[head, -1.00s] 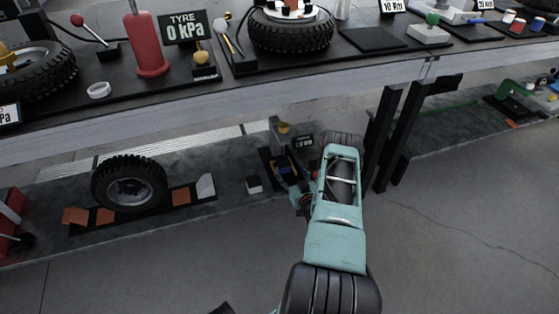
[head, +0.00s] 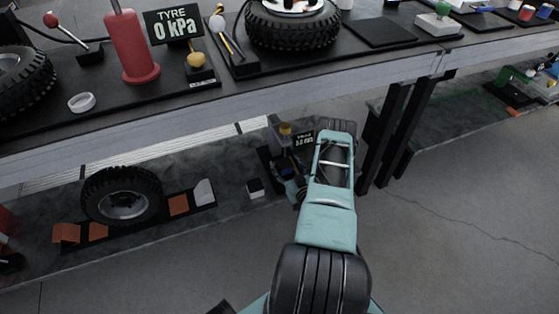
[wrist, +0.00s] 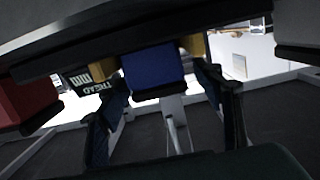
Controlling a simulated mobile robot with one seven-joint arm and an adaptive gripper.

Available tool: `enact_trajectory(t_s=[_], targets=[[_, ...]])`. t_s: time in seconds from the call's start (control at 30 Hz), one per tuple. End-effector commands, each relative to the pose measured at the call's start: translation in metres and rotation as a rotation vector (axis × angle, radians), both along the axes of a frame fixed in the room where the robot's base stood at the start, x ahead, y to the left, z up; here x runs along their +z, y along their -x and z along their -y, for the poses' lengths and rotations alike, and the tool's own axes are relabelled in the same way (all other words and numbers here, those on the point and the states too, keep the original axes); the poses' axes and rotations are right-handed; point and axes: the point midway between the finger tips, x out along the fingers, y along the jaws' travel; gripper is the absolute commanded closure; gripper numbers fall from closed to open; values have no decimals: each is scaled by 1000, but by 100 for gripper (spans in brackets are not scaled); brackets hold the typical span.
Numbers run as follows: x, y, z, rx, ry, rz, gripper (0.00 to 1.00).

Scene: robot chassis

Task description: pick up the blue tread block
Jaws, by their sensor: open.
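The blue tread block (wrist: 155,72) fills the middle of the wrist view, with yellow parts on both sides of it. My gripper (wrist: 165,92) is open, with one dark finger to the left of the block and one to the right. I cannot tell whether either finger touches it. In the head view my gripper (head: 294,185) is low beside the tread gauge stand on the lower shelf. Only a little of the blue block (head: 287,167) shows there, partly hidden by the arm and stand.
A TREAD display (head: 304,139) stands close to my wrist. The bench edge (head: 220,105) runs above, and dark bench legs (head: 390,130) stand just right of my arm. A red block (wrist: 25,100) shows at the wrist view's left.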

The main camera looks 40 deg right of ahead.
Motion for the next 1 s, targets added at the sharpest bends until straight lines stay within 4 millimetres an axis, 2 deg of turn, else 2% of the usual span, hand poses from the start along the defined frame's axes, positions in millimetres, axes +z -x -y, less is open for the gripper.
enact_trajectory(t_s=[0.33, 0.8, 1.0], targets=[[-1, 4, 0, -1, 0, 0, 39], [0, 4, 0, -1, 1, 2, 90], [0, 3, 1, -1, 1, 2, 92]])
